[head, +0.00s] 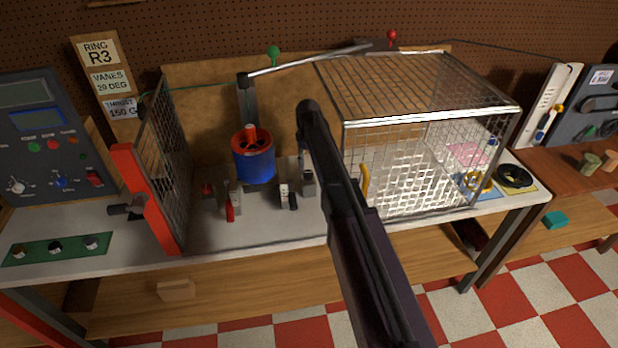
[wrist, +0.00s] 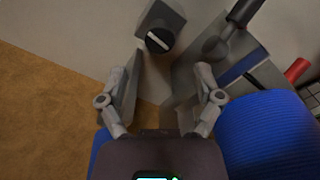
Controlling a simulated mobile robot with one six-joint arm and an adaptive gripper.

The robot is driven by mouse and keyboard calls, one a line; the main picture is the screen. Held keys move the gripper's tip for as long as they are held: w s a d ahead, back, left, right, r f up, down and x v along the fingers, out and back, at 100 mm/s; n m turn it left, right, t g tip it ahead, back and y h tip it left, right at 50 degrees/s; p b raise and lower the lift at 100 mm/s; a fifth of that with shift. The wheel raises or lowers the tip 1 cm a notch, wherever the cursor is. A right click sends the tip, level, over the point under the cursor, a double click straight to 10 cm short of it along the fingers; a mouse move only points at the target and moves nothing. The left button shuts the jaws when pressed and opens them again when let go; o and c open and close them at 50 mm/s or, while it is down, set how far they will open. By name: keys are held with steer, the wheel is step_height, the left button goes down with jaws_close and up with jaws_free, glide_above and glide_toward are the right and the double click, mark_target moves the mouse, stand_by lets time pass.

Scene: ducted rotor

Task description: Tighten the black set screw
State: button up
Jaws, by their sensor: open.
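The black set screw (wrist: 159,40), with a pale slot across its round head, sits in a grey block (wrist: 166,18) at the top of the wrist view. My gripper (wrist: 160,86) is open below the screw in that view, its two fingers apart with nothing between them. The screw is beyond the fingertips and not touched. The blue duct (wrist: 262,138) fills the lower right of the wrist view. In the head view my arm hides my gripper, and I cannot make out the screw.
A red-edged mesh panel (head: 148,200) stands left of the duct, and a wire cage (head: 420,85) stands close right of my arm. Small clamps with a red lever (head: 230,213) and a dark lever (head: 293,201) sit near the duct. The bench front is mostly clear.

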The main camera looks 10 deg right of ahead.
mark_target(308, 172)
steer(key=shift+f+b, duration=3)
steer(key=shift+f, duration=0.3)
steer(key=c, duration=1.2)
